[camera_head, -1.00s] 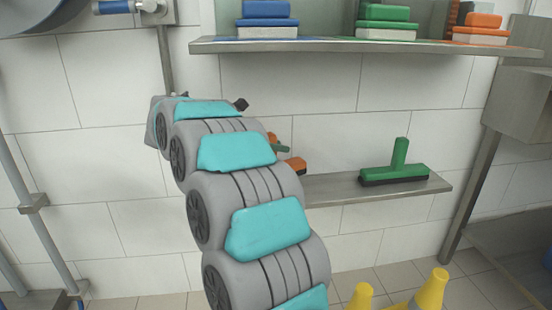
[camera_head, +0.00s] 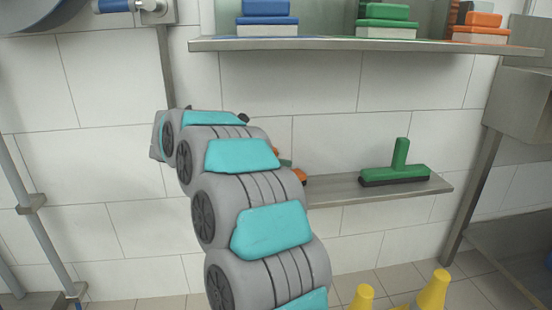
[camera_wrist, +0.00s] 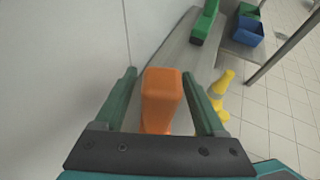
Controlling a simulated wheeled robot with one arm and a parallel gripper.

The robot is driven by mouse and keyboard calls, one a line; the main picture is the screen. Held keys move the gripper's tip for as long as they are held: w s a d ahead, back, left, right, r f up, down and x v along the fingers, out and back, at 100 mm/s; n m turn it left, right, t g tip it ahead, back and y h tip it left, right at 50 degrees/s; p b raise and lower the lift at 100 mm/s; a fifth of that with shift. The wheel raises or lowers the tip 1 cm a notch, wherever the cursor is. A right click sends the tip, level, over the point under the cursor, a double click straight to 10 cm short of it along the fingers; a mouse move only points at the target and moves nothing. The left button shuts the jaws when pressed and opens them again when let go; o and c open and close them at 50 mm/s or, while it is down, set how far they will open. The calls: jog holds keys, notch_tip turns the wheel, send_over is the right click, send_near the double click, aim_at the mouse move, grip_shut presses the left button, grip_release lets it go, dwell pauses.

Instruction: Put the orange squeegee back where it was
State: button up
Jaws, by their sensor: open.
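The orange squeegee shows in the wrist view (camera_wrist: 162,98) with its handle upright toward the camera, between my gripper's two green fingers. My gripper (camera_wrist: 160,75) is open, with a finger on each side of the handle and small gaps visible. In the head view only a bit of the orange squeegee (camera_head: 300,176) shows past my arm, at the level of the lower shelf (camera_head: 340,189). My arm hides the rest of it and the shelf's left part, so its contact with the shelf is not clear.
A green squeegee (camera_head: 398,168) stands on the lower shelf to the right. The upper shelf (camera_head: 330,44) holds blue (camera_head: 266,14), green (camera_head: 388,16) and orange (camera_head: 482,22) items. Yellow cones (camera_head: 433,290) stand on the floor below. A white tiled wall is close behind.

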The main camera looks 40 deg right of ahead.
jog(key=shift+a+r, duration=0.15)
jog(key=shift+r, duration=0.15)
jog(key=p+v, duration=0.2)
jog(key=v, duration=0.9)
jog(key=shift+a, duration=0.3)
jog(key=shift+w, duration=0.1)
jog(key=s+a+f+m+y, duration=0.4)
jog(key=s+a, duration=0.4)
jog(key=s, duration=0.3)
jog(key=s+a+f+m+y, duration=0.4)
jog(key=s+a+f+m, duration=0.2)
jog(key=s, duration=0.6)
jog(key=s+a+f+m+y, duration=0.5)
jog(key=s+a+f, duration=0.3)
jog(key=s+a, duration=0.2)
jog(key=shift+s+m, duration=0.6)
jog(key=shift+s, duration=0.5)
notch_tip(320, 180, up, 8)
jog(key=p, duration=0.8)
